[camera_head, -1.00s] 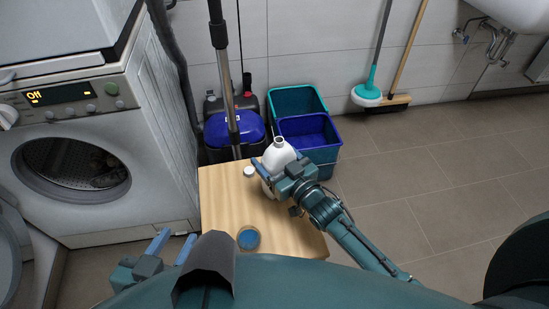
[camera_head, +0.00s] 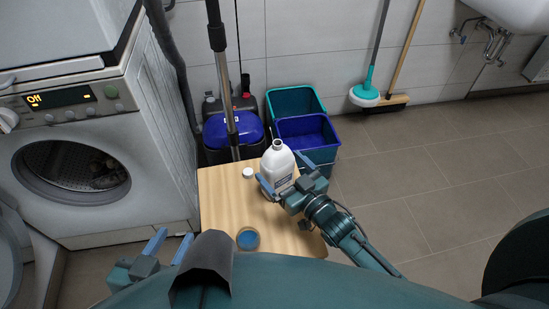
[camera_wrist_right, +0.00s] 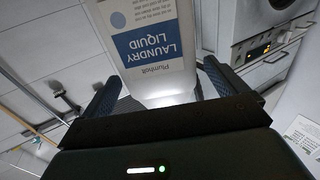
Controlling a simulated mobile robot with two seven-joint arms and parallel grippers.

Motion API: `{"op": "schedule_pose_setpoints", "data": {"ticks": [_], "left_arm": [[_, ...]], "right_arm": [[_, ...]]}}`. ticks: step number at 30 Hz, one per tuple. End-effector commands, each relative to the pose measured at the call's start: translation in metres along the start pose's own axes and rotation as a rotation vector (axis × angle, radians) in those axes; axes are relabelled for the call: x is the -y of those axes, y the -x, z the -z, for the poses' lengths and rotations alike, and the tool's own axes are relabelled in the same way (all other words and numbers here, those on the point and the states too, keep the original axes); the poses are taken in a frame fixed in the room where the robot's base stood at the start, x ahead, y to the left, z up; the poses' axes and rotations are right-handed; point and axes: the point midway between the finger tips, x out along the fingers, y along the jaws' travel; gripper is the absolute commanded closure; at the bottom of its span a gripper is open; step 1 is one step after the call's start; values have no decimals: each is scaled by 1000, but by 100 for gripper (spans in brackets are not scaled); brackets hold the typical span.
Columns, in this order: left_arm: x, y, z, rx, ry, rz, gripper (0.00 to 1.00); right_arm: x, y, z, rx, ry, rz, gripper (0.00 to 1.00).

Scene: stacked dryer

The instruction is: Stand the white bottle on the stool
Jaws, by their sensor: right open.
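The white bottle (camera_head: 278,163) stands upright and uncapped on the wooden stool (camera_head: 222,205), near its far right edge. In the right wrist view its blue "Laundry Liquid" label (camera_wrist_right: 154,42) faces me. My right gripper (camera_head: 284,174) is open, with a finger toward each side of the bottle; gaps show in the wrist view. The bottle's base is partly hidden by the gripper in the head view. My left gripper (camera_head: 169,245) is low at the left, in front of the stool, its fingers apart and empty.
A small white cap (camera_head: 248,172) and a round blue-topped item (camera_head: 248,238) are on the stool. The washer (camera_head: 90,150) is at the left. Open floor lies right.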

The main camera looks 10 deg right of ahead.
Motion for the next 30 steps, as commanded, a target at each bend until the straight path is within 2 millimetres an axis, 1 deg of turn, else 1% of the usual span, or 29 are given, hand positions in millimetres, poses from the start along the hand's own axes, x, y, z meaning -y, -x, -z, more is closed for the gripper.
{"op": "schedule_pose_setpoints", "data": {"ticks": [1,6,9,12,17,30], "left_arm": [[2,3,4,-1,5,4,64],[4,9,6,-2,23,14,64],[4,11,8,-3,33,15,64],[4,11,10,-10,38,17,64],[5,11,12,-16,42,19,64],[5,12,10,-11,42,20,64]], "right_arm": [[0,14,1,4,-1,0,3],[0,48,1,4,-2,0,3],[0,63,0,3,-1,0,3],[0,73,0,1,-1,0,3],[0,78,0,-1,0,1,3],[0,78,0,0,-1,0,3]]}}
